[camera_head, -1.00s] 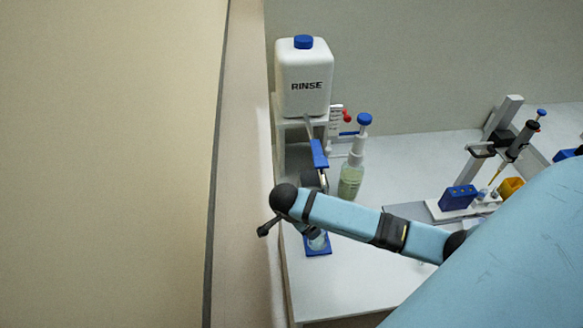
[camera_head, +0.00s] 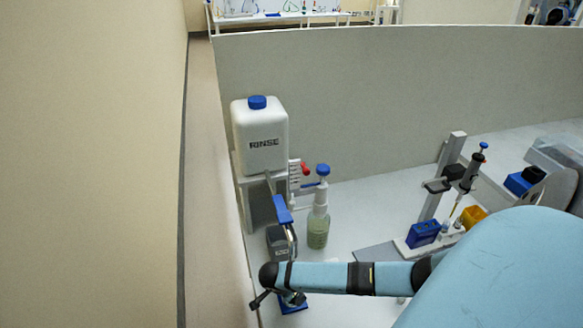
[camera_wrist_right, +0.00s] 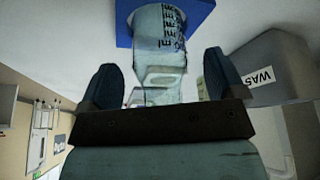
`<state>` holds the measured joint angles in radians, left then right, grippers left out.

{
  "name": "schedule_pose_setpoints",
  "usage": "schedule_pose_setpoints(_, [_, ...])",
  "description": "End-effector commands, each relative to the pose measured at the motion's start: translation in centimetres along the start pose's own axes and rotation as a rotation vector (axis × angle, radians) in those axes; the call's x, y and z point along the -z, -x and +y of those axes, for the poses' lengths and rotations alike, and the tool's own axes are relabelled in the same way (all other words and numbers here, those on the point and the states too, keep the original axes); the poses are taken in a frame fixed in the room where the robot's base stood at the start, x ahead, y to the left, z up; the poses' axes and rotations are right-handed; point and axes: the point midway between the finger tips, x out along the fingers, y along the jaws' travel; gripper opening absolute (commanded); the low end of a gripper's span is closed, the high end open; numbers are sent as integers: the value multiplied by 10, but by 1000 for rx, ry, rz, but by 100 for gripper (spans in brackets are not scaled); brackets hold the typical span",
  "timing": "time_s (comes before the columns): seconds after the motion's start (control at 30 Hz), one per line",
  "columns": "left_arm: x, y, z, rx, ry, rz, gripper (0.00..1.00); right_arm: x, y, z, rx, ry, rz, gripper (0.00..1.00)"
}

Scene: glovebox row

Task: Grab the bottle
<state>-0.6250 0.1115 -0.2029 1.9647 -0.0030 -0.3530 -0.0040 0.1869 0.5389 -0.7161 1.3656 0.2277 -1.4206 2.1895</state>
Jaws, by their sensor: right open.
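A clear vessel with printed graduation marks (camera_wrist_right: 165,28) stands on a blue base (camera_wrist_right: 122,22) in the right wrist view, which looks upside down. My right gripper (camera_wrist_right: 160,68) is open, with one dark finger on each side of the vessel's near part. I cannot tell whether either finger touches it. In the head view my right arm crosses low in the picture and hides most of the gripper and vessel; part of the blue base (camera_head: 293,306) shows below it. A dispenser bottle with green liquid and a blue top (camera_head: 318,228) stands behind the arm. My left gripper is not in view.
A white RINSE jug (camera_head: 260,135) sits on a stand at the left. A grey container lettered WAS (camera_wrist_right: 268,65) is close beside my right gripper. A pipette stand (camera_head: 441,185) and blue rack (camera_head: 424,233) are at the right. A wall runs along the left.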

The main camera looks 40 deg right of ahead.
Motion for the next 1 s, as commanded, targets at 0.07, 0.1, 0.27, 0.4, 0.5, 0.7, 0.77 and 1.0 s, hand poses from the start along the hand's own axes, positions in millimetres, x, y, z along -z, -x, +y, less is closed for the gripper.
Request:
schedule_pose_setpoints(0.07, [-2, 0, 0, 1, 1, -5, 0, 0, -4, 0, 0, -1, 0, 88])
schedule_pose_setpoints(0.1, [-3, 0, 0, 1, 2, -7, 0, 0, -4, 0, 1, -1, -1, 88])
schedule_pose_setpoints(0.27, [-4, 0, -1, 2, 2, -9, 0, 0, -5, 0, 1, -1, -1, 88])
schedule_pose_setpoints(0.4, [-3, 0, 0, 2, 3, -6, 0, 0, -4, 0, 1, -1, -1, 59])
schedule_pose_setpoints(0.5, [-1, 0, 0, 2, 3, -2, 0, 0, -4, 0, 1, -1, -1, 36])
schedule_pose_setpoints(0.7, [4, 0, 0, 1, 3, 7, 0, 0, -4, 0, 1, -1, -1, 29])
schedule_pose_setpoints(0.77, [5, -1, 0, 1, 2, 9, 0, 0, -4, 0, 1, -1, -1, 29])
schedule_pose_setpoints(1.0, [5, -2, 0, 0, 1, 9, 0, 1, -1, 0, 0, 0, -1, 29])
